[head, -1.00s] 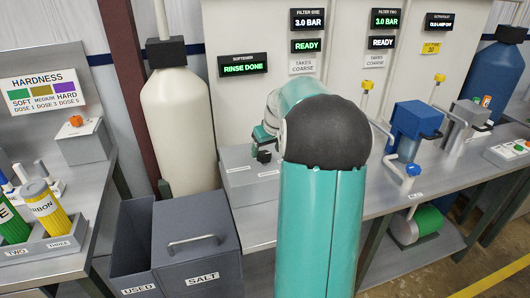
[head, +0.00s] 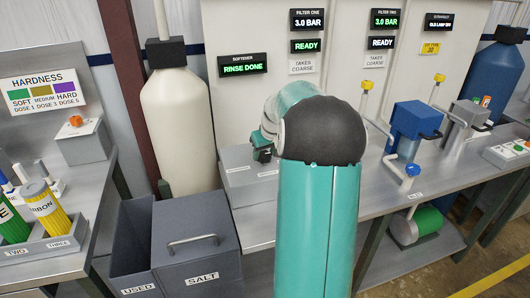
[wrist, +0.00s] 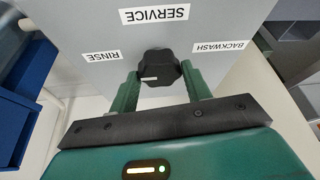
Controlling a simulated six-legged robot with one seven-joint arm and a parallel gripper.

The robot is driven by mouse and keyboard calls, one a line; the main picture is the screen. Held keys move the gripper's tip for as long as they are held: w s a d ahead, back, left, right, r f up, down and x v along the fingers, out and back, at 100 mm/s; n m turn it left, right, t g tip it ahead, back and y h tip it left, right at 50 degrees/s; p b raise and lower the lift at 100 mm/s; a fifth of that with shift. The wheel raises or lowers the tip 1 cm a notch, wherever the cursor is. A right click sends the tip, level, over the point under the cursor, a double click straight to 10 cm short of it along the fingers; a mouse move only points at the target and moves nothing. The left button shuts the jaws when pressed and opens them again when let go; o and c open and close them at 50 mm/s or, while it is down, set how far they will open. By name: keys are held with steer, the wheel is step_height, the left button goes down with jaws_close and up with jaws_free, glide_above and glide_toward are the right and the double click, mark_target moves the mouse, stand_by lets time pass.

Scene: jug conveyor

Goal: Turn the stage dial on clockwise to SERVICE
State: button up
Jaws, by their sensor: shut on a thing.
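The stage dial (wrist: 164,66) is a black lobed knob on a grey panel in the wrist view. It has a short white mark on its left side, toward the RINSE label (wrist: 103,56). The SERVICE label (wrist: 155,14) and the BACKWASH label (wrist: 222,47) show upside down around it. My gripper (wrist: 160,80) has its two green fingers on either side of the dial and is shut on it. In the head view my gripper (head: 262,154) is at the grey softener box (head: 240,186); the dial is hidden there.
The softener display (head: 243,65) reads RINSE DONE. A cream tank (head: 180,130) stands left of the box. The grey salt bin (head: 195,243) is in front. Filter fittings and a blue housing (head: 417,120) stand on the bench to the right.

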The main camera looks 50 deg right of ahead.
steer(key=shift+m, duration=0.3)
steer(key=m, duration=0.1)
steer(key=m+h, duration=0.1)
steer(key=m, duration=0.1)
steer(key=shift+w+a+m+g+h, duration=0.15)
steer(key=shift+a+m+g+h, duration=0.15)
steer(key=shift+g, duration=0.1)
steer(key=m, duration=0.2)
steer(key=m+g+h, duration=0.1)
steer(key=m, duration=0.1)
steer(key=shift+w+m+g, duration=0.15)
steer(key=shift+m+g, duration=0.15)
steer(key=m, duration=0.2)
steer(key=m+g, duration=0.1)
steer(key=m, duration=0.1)
steer(key=shift+w+g+h, duration=0.1)
steer(key=shift+g+h, duration=0.2)
steer(key=shift+w+m+g, duration=0.1)
steer(key=shift+m+g, duration=0.8)
steer(key=shift+m, duration=1.5)
steer(key=o, duration=1)
